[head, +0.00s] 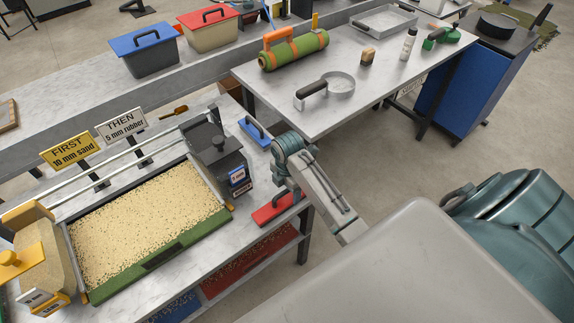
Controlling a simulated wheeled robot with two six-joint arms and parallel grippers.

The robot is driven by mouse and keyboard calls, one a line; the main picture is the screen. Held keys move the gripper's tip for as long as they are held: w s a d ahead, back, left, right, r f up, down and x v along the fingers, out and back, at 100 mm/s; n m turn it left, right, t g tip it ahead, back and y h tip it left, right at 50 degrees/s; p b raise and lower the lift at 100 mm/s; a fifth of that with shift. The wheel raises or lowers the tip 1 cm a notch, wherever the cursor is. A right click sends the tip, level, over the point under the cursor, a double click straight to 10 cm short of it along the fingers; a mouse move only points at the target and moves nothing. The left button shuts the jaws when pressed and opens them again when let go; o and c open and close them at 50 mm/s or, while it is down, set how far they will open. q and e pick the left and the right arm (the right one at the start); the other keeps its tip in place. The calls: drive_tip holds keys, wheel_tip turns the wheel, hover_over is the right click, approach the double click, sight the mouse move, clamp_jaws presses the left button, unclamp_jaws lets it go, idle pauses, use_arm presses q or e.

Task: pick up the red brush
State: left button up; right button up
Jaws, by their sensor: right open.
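The red brush (272,210) lies at the right edge of the near table, on the bare tabletop. My right gripper (284,190) is just above it, pointing down, with its jaws open. Part of the brush is hidden behind the gripper and arm. I cannot tell whether the fingers touch it. My left gripper is not in view.
A blue brush (256,131) lies farther back. A grey hopper box (222,160) stands left of my right gripper, beside a tray of sand-coloured grains (145,222).

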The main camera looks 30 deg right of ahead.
sight(289, 196)
drive_tip(key=f, duration=0.1)
drive_tip(key=f+p, duration=0.1)
drive_tip(key=f, duration=0.1)
drive_tip(key=shift+s+d+f+p, duration=0.1)
drive_tip(key=shift+s+f+p, duration=0.15)
drive_tip(key=shift+f+p, duration=0.1)
drive_tip(key=shift+f, duration=0.6)
drive_tip(key=c, duration=1.1)
drive_tip(key=shift+o, duration=0.2)
drive_tip(key=shift+w, duration=0.1)
